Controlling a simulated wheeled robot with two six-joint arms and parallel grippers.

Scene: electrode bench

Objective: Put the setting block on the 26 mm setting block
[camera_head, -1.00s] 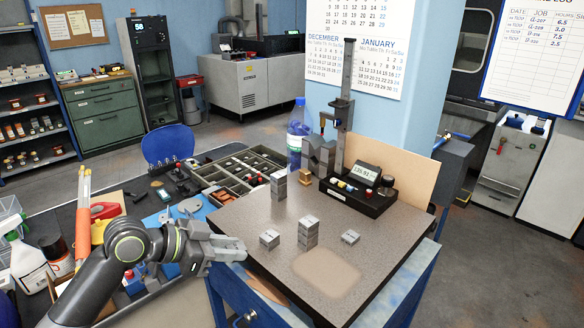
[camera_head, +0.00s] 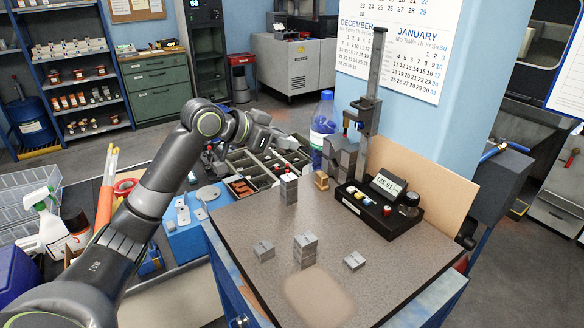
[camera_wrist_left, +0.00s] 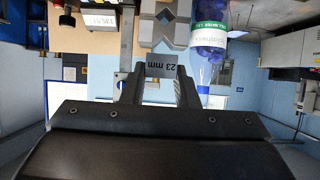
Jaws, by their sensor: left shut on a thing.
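My left gripper (camera_head: 287,144) is raised beyond the left back part of the grey surface plate. In the left wrist view it is shut on a grey block marked 23 mm (camera_wrist_left: 161,68), which sits between the fingertips. On the plate stand a tall grey block (camera_head: 289,188) at the back, a low block (camera_head: 264,251) at left, a block stack (camera_head: 305,250) in the middle and a low block (camera_head: 354,261) at right. Their labels are too small to read, so I cannot tell which is 26 mm. My right gripper is not in view.
A height gauge (camera_head: 370,110) stands at the back beside grey V-blocks (camera_head: 341,156), a water bottle (camera_head: 322,128) and a black tray with a display (camera_head: 376,208). A compartment tray (camera_head: 243,163) lies behind left. The plate's front (camera_head: 255,290) is clear.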

